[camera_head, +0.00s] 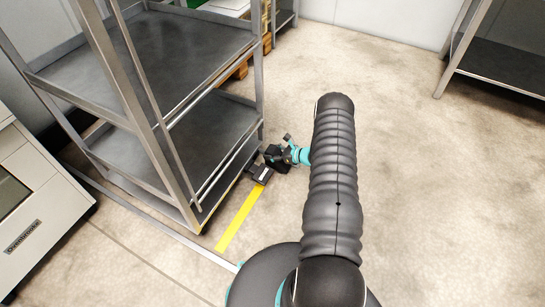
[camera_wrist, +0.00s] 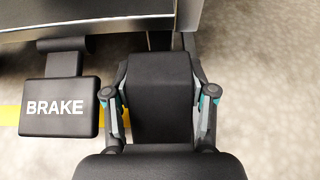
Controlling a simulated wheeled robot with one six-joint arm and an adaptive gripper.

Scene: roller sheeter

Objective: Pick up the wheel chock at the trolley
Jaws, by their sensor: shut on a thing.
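The wheel chock (camera_wrist: 160,85) is a black block with a sloped face. In the wrist view it sits between the two fingers of my gripper (camera_wrist: 160,98), which is shut on it from both sides. The trolley (camera_wrist: 90,22) edge runs across the top of that view, just beyond the chock. In the head view my gripper (camera_head: 283,160) is low beside the near right corner of the grey shelf trolley (camera_head: 190,122). The chock is hard to make out there against the dark gripper. I cannot tell whether it touches the floor.
A black pedal marked BRAKE (camera_wrist: 58,107) sticks out from the trolley, close left of my gripper. A yellow floor line (camera_head: 238,220) runs past it. A white cabinet (camera_head: 40,205) stands left and a metal table (camera_head: 500,55) at the upper right. The floor to the right is clear.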

